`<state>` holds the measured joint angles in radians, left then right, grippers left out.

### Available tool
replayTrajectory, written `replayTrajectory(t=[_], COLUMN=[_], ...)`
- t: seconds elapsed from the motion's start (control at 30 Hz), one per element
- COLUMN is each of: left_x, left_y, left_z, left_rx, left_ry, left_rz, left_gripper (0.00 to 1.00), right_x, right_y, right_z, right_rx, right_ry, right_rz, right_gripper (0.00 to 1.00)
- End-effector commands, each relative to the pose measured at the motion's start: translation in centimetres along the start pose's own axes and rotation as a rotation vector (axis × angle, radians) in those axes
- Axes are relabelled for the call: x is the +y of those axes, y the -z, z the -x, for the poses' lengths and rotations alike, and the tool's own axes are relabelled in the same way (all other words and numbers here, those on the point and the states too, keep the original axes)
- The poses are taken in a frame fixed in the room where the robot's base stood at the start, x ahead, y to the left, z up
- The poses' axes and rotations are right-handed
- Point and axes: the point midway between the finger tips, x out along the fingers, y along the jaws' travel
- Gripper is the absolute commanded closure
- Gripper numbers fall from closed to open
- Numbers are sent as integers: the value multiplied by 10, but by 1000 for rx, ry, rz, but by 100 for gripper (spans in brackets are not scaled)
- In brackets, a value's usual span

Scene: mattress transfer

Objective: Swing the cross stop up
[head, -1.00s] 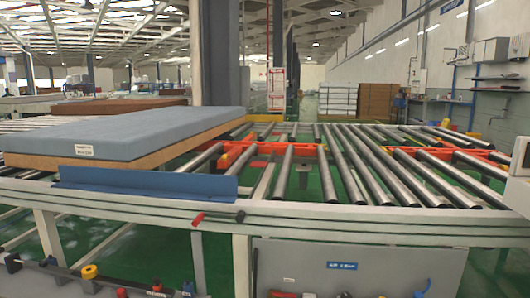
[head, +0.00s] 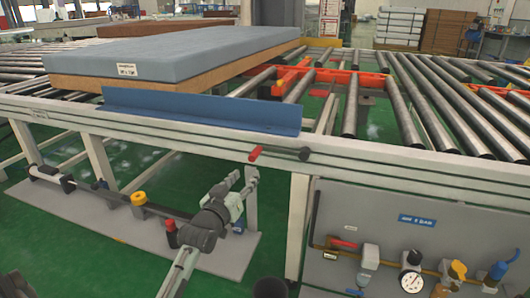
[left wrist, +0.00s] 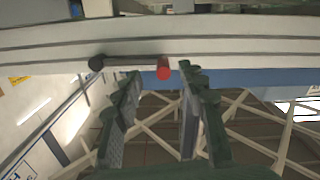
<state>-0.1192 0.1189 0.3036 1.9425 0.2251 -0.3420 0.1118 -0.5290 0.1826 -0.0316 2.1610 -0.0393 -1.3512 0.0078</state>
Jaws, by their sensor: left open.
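The cross stop, a long blue plate (head: 200,110), stands along the front rail of the conveyor, before the mattress (head: 180,55). A lever with a red grip (head: 254,154) and dark round end (head: 304,154) is on the rail face below the plate's right end. My left gripper (head: 241,178) is open and empty, just below the red grip. In the left wrist view its fingers (left wrist: 162,82) are spread, with the lever's red end (left wrist: 163,69) just beyond the gap between them. I cannot tell whether they touch it. My right gripper is not in view.
The white front rail (head: 400,170) runs across above my gripper. A grey panel (head: 385,225) with a gauge and valves stands to the right. A low rack (head: 140,225) with knobs lies at lower left. Rollers (head: 350,95) are bare right of the mattress.

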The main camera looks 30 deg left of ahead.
Motion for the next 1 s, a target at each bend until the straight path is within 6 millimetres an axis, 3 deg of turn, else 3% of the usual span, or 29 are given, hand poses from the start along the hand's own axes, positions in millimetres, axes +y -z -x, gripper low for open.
replayTrajectory(t=[0.17, 0.63, 1.0], left_x=[-4, -4, -4], left_y=[19, 23, 22], left_z=[-7, -72, -80], left_rx=[57, 56, 54], left_ry=[3, 3, 3], left_rz=[20, 18, 18], left_gripper=[59, 59, 59], right_x=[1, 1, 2], right_y=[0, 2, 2], right_z=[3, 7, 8], right_rx=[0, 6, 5], right_ry=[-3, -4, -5], right_rz=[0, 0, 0], right_gripper=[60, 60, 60])
